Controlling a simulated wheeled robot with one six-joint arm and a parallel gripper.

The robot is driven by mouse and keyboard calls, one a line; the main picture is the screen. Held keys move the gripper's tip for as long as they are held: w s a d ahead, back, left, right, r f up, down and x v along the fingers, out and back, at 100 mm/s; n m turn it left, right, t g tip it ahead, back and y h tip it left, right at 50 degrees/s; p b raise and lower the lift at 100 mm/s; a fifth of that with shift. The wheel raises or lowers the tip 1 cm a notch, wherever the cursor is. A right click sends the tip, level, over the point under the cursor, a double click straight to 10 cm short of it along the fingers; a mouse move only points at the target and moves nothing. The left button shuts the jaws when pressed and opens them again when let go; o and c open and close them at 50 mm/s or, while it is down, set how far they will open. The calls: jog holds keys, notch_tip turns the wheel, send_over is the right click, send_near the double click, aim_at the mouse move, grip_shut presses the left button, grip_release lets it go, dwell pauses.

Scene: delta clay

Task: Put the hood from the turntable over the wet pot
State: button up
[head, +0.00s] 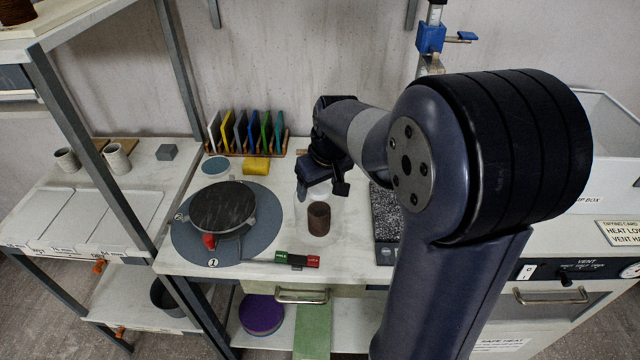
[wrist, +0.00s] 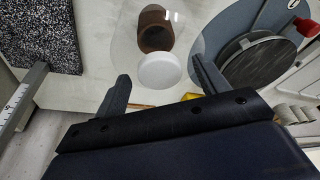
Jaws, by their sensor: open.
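The brown pot (head: 319,219) stands on the bench right of the turntable (head: 222,207). A faint clear hood (head: 337,211) shows around it. In the wrist view, the clear hood (wrist: 125,42) has a round white knob (wrist: 160,71), and the brown pot (wrist: 155,30) shows through it. The turntable's dark top (wrist: 262,62) is bare in both views. My gripper (head: 326,190) is open and empty, behind the pot in the head view. In the wrist view, the fingertips of my gripper (wrist: 160,72) appear either side of the knob, with gaps. The hood's lower rim is unclear.
A rack of coloured tiles (head: 245,135) and a yellow block (head: 256,165) stand behind. A dark speckled slab (head: 385,225) lies right of the pot. Pale cups (head: 117,158) stand on the left shelf.

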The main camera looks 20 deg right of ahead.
jog(key=v, duration=1)
jog(key=shift+r, duration=0.45)
jog(key=shift+f, duration=0.1)
jog(key=x, duration=1)
jog(key=shift+f, duration=0.35)
notch_tip(320, 180, up, 3)
jog(key=shift+f+p, duration=0.15)
jog(key=shift+p, duration=0.95)
jog(key=shift+r+p, duration=0.45)
jog(key=shift+r, duration=0.25)
